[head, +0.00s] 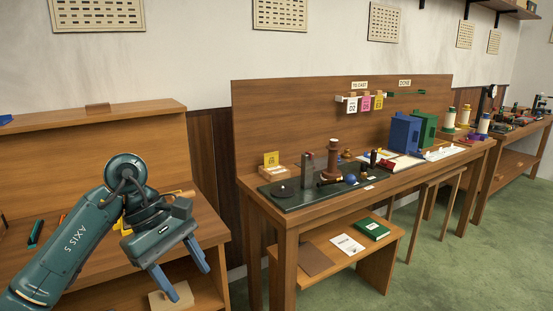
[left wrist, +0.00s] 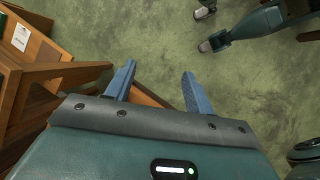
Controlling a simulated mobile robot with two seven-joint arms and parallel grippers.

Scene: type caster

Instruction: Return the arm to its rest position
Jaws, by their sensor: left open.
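My left arm, dark green, comes in from the lower left of the head view. Its gripper (head: 189,281) hangs in front of the left bench, pointing down and to the right, with its two blue fingers apart. The left wrist view also shows the gripper (left wrist: 158,70), with bare green floor between the fingers and nothing held. My right gripper cannot be made out in either view.
The left bench (head: 150,115) stands close behind my arm, with small items on it. The middle workbench (head: 262,205) holds a dark plate (head: 283,188), a blue box (head: 404,135) and a green box (head: 425,128). Green floor (head: 440,270) lies open at right.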

